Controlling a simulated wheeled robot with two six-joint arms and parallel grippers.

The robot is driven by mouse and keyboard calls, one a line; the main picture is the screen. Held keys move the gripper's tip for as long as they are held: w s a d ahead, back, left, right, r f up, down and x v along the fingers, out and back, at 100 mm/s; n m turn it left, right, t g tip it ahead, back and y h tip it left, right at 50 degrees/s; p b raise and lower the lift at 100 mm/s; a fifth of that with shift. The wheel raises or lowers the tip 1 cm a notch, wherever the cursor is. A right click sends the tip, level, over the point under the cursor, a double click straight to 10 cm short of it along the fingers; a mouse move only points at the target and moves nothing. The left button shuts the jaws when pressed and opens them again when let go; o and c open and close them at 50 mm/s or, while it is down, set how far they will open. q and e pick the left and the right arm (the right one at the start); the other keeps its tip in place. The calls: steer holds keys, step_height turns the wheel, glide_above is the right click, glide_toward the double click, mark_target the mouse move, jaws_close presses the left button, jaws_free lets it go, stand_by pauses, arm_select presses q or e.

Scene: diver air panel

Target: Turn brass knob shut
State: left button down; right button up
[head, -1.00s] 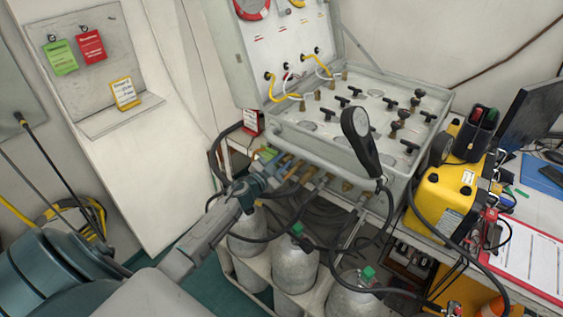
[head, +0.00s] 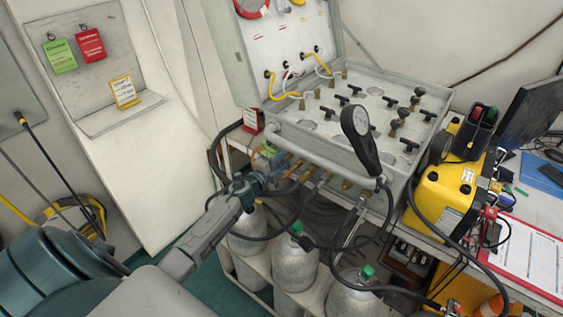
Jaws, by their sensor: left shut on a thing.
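The grey air panel case (head: 315,145) stands open on a bench, with brass fittings (head: 297,170) along its lower front edge. My left gripper (head: 268,168) is at the left end of this row, below the case's front rail. It is shut on a small brass part, which I take to be the brass knob; the jaws hide most of it. Several black T-handles (head: 355,90) and brass stems are on the panel's top face, apart from the gripper. My right gripper is not in view.
Grey cylinders (head: 295,260) with green caps stand below, among black hoses. A yellow unit (head: 445,195) and a red clipboard (head: 525,255) are at right.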

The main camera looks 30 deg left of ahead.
arm_select(q)
steer(key=shift+f+m, duration=0.1)
steer(key=shift+m, duration=0.4)
steer(key=c, duration=1.5)
jaws_free()
steer(key=shift+s, duration=0.1)
steer(key=s+b, duration=0.1)
steer(key=s, duration=0.2)
steer(key=s+b, duration=0.2)
steer(key=s, duration=0.2)
steer(key=s+b, duration=0.1)
steer(key=s, duration=0.2)
steer(key=shift+s+a+b, duration=0.3)
steer(key=shift+a, duration=0.1)
